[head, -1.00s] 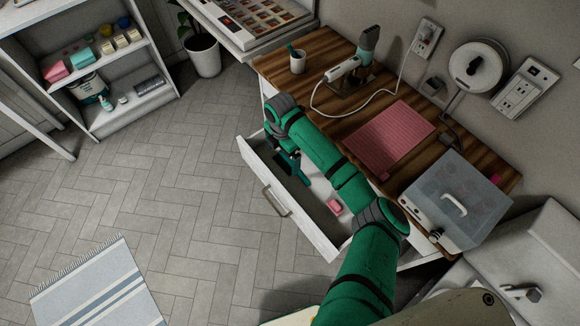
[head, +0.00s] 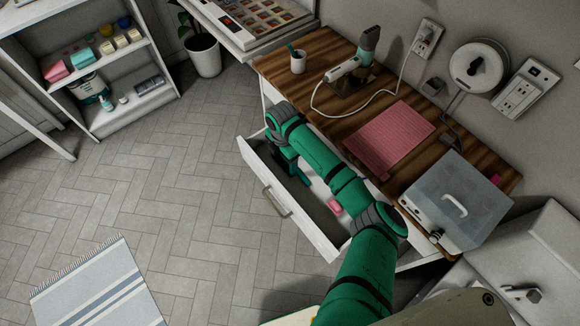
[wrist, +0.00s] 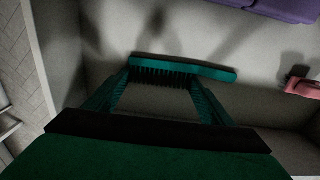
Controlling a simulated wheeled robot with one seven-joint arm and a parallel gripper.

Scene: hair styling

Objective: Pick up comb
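The comb (wrist: 182,69) is teal with a dark row of teeth and lies in the open white drawer, seen in the wrist view. Its teeth face my gripper. My gripper (wrist: 162,82) is open, with its two teal fingers spread and their tips close to the comb's toothed side. I cannot tell whether the tips touch it. In the head view my gripper (head: 292,168) is down inside the drawer (head: 280,205), partly covered by my arm. I cannot make out the comb apart from the gripper there.
A pink item (head: 333,206) lies in the drawer to the right; it also shows in the wrist view (wrist: 302,86). A purple item (wrist: 275,8) is at the top. The wooden tabletop (head: 325,110) overhangs behind, bearing a pink mat (head: 392,137) and a clear-lidded box (head: 458,195).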

